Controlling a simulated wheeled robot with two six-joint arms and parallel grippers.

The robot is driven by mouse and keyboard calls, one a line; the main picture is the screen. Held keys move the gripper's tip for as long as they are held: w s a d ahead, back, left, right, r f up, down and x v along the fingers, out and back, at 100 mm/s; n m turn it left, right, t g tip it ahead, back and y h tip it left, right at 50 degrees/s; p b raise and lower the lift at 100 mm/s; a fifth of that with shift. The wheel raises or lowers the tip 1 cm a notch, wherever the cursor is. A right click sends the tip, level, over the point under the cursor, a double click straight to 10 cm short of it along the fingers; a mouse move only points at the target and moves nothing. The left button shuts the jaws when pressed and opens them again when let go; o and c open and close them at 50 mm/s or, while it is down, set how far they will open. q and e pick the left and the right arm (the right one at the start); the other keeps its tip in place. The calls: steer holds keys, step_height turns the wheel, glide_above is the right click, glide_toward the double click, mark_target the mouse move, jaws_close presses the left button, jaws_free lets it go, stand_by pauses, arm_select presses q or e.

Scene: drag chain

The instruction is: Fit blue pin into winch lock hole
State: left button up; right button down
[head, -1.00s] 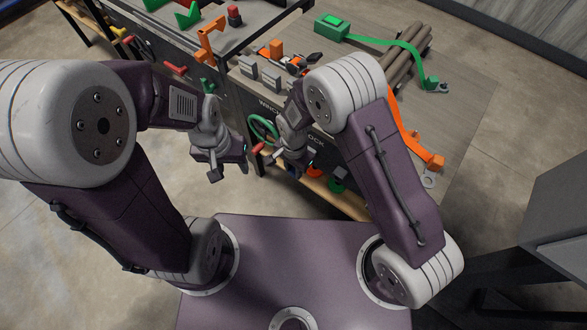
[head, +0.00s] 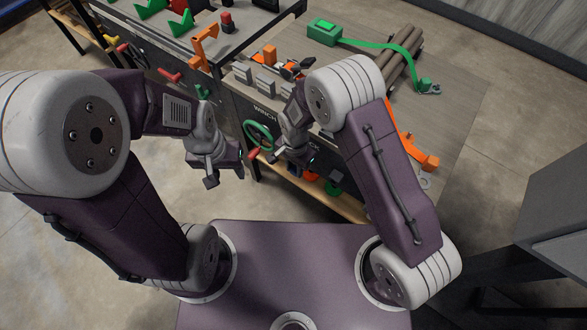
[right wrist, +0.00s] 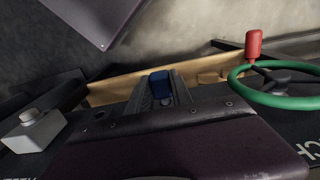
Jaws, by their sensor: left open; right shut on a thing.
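The blue pin (right wrist: 160,84) shows in the right wrist view, held between the two grey fingers of my right gripper (right wrist: 163,90). In the head view my right gripper (head: 291,158) is beside the front of the winch bench, just right of the green handwheel (head: 249,128). The pin is too hidden to make out there. My left gripper (head: 226,178) is open and empty, left of the bench front and apart from it. I cannot make out the lock hole in either view.
The handwheel's red knob (right wrist: 254,44) sticks out at the right in the right wrist view. A wooden shelf (right wrist: 105,90) is beyond the pin. A green strap box (head: 325,33) and brown rolls (head: 402,60) lie on the bench. A tool bench stands at upper left.

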steer(key=shift+w+d, duration=0.4)
steer(key=shift+w, duration=0.2)
steer(key=c, duration=1.1)
jaws_free()
steer(key=shift+o, duration=0.2)
steer(key=shift+r, duration=0.1)
step_height(320, 180, up, 9)
steer(key=shift+f+p, duration=0.1)
steer(key=shift+p, duration=0.8)
